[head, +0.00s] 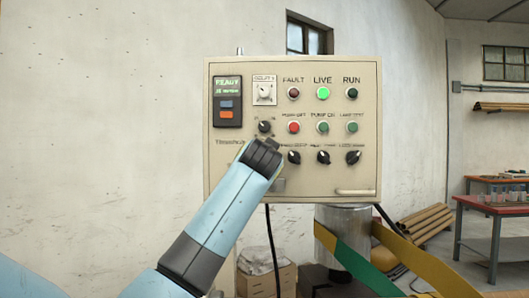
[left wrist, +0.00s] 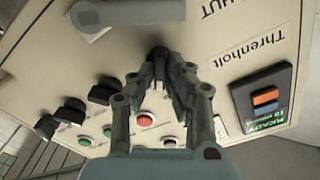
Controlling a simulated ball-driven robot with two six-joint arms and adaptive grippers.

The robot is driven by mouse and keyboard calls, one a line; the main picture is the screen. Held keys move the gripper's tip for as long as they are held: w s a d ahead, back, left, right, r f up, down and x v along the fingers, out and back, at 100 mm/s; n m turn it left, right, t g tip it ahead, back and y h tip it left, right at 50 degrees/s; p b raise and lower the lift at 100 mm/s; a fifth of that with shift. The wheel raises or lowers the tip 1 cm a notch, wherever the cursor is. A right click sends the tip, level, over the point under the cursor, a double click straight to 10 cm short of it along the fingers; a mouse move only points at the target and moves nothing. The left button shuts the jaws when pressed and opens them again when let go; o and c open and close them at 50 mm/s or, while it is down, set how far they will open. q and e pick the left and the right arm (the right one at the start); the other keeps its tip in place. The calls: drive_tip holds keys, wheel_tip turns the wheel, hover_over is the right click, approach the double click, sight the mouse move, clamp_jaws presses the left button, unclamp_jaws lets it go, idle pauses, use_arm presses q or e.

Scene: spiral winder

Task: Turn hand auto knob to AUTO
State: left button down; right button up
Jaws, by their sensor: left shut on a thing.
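A beige control panel (head: 230,180) hangs in front of me with black rotary knobs on its lower half. My left gripper (left wrist: 165,62) is at the panel's lower left, shut on a black knob (left wrist: 159,52). My arm (head: 262,158) hides that knob in the head view, so its pointer direction and label cannot be read. Three more black knobs (head: 323,157) sit in a row to its right, and one black knob (head: 264,127) sits just above my gripper. The labels are too blurred to tell which reads hand auto. My right gripper is not in view.
The panel carries a display (head: 228,101), a white dial (head: 264,89), a lit green LIVE lamp (head: 323,93) and several red and green buttons. A grey lever (left wrist: 95,15) lies close beside my gripper in the wrist view. A red table (head: 500,202) stands far right.

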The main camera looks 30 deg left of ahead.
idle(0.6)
use_arm(q)
drive_tip(key=c, duration=1.4)
unclamp_jaws()
drive_tip(key=shift+o, duration=0.2)
drive_tip(key=shift+d, duration=0.1)
drive_tip(key=v, duration=1.2)
